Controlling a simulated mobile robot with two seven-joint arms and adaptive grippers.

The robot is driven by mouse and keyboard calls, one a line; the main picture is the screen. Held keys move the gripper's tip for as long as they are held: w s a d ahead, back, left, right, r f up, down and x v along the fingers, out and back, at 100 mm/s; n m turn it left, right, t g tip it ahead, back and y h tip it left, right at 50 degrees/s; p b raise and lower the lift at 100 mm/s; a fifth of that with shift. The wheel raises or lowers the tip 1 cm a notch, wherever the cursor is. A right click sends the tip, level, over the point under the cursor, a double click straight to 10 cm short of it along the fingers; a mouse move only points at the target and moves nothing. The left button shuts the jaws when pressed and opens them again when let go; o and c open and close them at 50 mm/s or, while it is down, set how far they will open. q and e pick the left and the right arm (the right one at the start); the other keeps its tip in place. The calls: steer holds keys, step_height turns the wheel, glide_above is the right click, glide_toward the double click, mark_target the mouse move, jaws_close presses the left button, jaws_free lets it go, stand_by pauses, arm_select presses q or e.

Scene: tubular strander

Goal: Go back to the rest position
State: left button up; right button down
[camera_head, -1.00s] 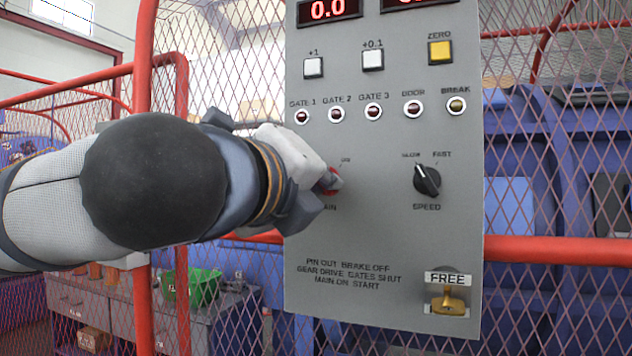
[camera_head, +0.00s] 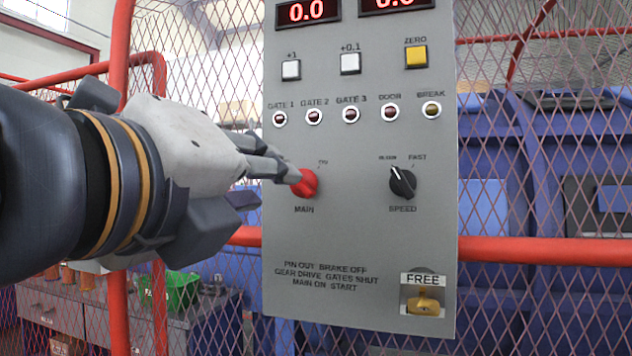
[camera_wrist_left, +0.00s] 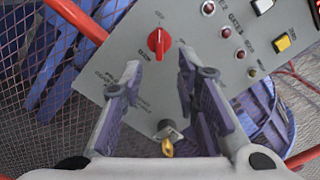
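The grey control panel (camera_head: 360,235) hangs on the mesh fence. Its red MAIN knob (camera_head: 309,184) also shows in the left wrist view (camera_wrist_left: 159,42). My left gripper (camera_head: 277,178) comes in from the left, with its fingertips close beside the knob's left side. In the left wrist view my left gripper's fingers (camera_wrist_left: 158,66) stand apart, with nothing between them, and the knob lies beyond the tips. From the head I cannot tell whether a fingertip touches the knob. My right gripper is not in view.
The panel also has a black SPEED knob (camera_head: 403,183), a yellow ZERO button (camera_head: 416,57), and a yellow key-like handle (camera_head: 423,304) under FREE. Red rails (camera_head: 545,251) and mesh surround it. A green bin (camera_head: 182,291) stands on a bench at lower left.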

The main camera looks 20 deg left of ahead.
arm_select(q)
steer(key=shift+s+a, duration=0.1)
steer(key=shift+s, duration=1.4)
